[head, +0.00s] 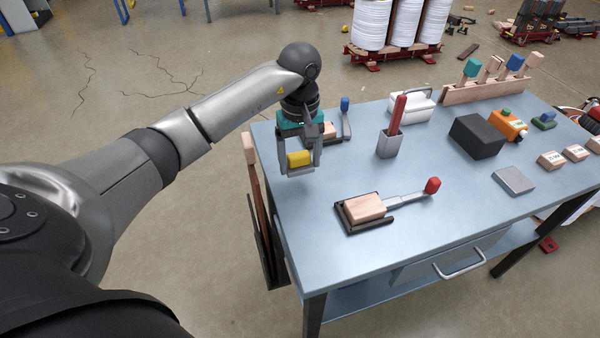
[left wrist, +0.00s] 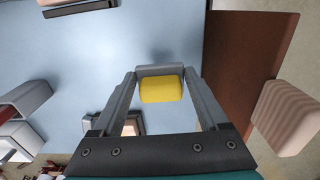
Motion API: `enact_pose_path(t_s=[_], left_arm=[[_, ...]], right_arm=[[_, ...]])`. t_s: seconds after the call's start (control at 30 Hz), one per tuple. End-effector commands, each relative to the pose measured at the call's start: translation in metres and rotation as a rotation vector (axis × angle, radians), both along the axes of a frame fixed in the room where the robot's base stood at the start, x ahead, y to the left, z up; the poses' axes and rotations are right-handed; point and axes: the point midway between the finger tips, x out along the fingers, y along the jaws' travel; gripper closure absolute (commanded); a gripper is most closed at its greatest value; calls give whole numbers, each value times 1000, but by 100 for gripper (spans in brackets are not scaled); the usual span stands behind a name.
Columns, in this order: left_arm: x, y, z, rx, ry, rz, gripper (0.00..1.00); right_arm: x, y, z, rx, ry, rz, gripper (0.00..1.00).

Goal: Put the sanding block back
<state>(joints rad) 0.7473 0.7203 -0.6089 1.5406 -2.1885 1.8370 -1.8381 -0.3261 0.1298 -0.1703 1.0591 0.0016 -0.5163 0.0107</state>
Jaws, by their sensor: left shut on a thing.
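The block I take as the sanding block (head: 299,159) has a yellow body with a grey part against it. My left gripper (head: 301,162) is shut on it, near the left edge of the blue-grey workbench (head: 330,260). In the left wrist view the yellow block (left wrist: 161,90) sits between the two finger tips, with the grey part on its far side. It appears to be held above the bench top; the exact gap cannot be told. My right gripper is not in view.
A black tray with a wooden block (head: 365,208) and a red-tipped handle (head: 432,186) lies in front. The bench's front left is clear.

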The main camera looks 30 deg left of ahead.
Motion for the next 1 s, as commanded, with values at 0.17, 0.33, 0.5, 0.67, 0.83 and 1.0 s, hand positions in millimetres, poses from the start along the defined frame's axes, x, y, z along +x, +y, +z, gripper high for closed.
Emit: enact_pose_path(t_s=[0.17,0.33,0.5,0.67,0.83,1.0], left_arm=[[0,-1,-22,-2,2,0,68],[0,-1,-35,-1,1,0,68],[0,0,-36,-1,-1,0,68],[0,0,-37,-1,-1,-1,68],[0,0,-39,-1,-1,-1,20],[0,0,-39,0,0,0,1]], right_arm=[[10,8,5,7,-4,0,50],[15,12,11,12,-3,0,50],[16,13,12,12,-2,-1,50],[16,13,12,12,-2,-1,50],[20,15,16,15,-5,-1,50],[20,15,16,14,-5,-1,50]])
